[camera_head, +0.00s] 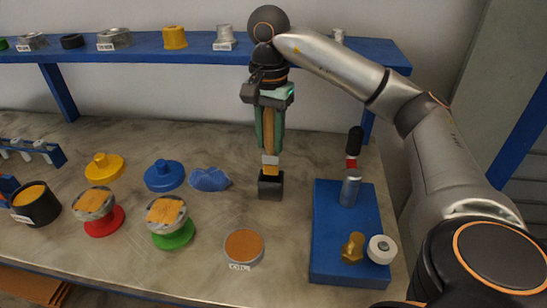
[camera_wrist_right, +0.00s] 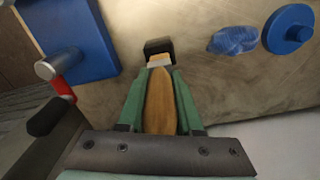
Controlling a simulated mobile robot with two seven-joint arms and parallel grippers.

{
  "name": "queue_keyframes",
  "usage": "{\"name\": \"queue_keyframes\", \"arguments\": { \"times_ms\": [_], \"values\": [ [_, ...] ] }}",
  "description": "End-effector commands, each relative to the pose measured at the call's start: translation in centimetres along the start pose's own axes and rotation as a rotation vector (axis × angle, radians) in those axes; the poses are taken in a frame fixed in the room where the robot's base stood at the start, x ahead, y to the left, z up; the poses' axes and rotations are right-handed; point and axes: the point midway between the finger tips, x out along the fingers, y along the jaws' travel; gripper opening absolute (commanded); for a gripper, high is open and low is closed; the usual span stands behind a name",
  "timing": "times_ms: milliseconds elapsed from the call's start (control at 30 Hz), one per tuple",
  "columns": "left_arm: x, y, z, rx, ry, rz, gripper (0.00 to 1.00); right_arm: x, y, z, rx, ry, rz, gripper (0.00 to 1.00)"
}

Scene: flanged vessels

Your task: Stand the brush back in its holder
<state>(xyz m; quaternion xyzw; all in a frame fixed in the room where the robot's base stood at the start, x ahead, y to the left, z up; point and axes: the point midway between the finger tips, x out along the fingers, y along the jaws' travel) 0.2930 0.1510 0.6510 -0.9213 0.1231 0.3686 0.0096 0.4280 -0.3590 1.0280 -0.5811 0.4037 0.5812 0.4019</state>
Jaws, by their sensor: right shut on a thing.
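The brush has a wooden handle (camera_head: 269,125), a pale band and an orange-tan lower end. It is upright in the head view, with its lower end at the mouth of the black square holder (camera_head: 270,187). I cannot tell how far it is inside. My right gripper (camera_head: 270,143) is shut on the brush handle from above, its green fingers on both sides. In the right wrist view the handle (camera_wrist_right: 159,100) lies between the fingers (camera_wrist_right: 159,98), and its far end overlaps the dark holder (camera_wrist_right: 159,46). My left gripper is not in view.
A blue cloth (camera_head: 209,179) and a blue flanged piece (camera_head: 164,175) lie left of the holder. A blue tray (camera_head: 330,225) with a metal cylinder, a brass part and a white roll is to the right. A blue shelf (camera_head: 180,55) runs behind.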

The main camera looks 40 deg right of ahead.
Motion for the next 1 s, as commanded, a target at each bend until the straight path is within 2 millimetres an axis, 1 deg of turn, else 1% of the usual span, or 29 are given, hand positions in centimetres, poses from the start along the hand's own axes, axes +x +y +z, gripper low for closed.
{"name": "queue_keyframes", "arguments": {
  "times_ms": [33,200,267,500,767,867,900,1000],
  "values": [
    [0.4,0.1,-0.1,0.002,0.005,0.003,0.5,1.1,0.1,0.0,0.001,0.001,0.002,0.0],
    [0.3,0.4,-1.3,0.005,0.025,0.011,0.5,2.5,0.0,0.0,0.0,0.001,-0.002,0.0],
    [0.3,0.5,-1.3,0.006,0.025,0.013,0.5,2.9,0.0,0.0,0.0,0.001,-0.001,0.0],
    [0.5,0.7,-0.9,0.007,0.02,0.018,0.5,6.0,0.1,0.0,-0.001,0.002,0.0,0.0],
    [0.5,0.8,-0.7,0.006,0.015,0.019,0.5,6.2,0.0,0.0,-0.001,0.002,-0.003,0.0],
    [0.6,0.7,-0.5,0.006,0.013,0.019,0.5,6.5,0.0,0.0,-0.001,0.001,-0.002,0.0],
    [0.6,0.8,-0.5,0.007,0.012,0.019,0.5,6.6,0.0,0.0,-0.001,0.001,-0.002,0.35],
    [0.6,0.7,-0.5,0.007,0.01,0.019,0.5,6.5,0.0,0.0,-0.001,0.001,-0.002,0.46]
  ]
}}
